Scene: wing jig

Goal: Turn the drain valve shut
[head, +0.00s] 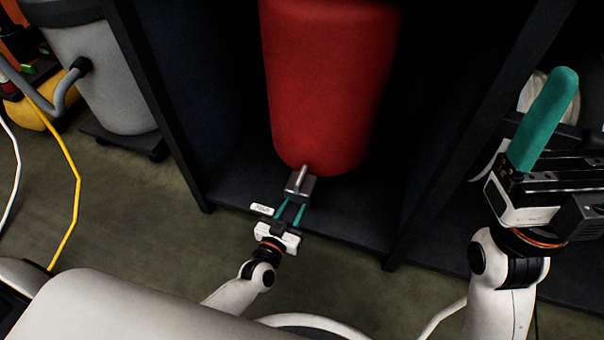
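The red tank (328,90) hangs upright inside a dark cabinet bay. The drain valve (300,187), a small grey metal block with a short pale stem, sits at the tank's lower end. My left gripper (292,203) points up at the valve from the cabinet's front edge. Its two teal fingers stand apart, with their tips at the block's near edge; whether they touch it I cannot tell. No separate handle can be made out between them. My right gripper (545,120) is raised at the right, away from the valve; its teal fingers overlap in view, so their gap is hidden.
The dark cabinet wall (160,100) and another upright (450,140) flank the bay. A grey canister (105,75) and a yellow cable (75,190) are at the left.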

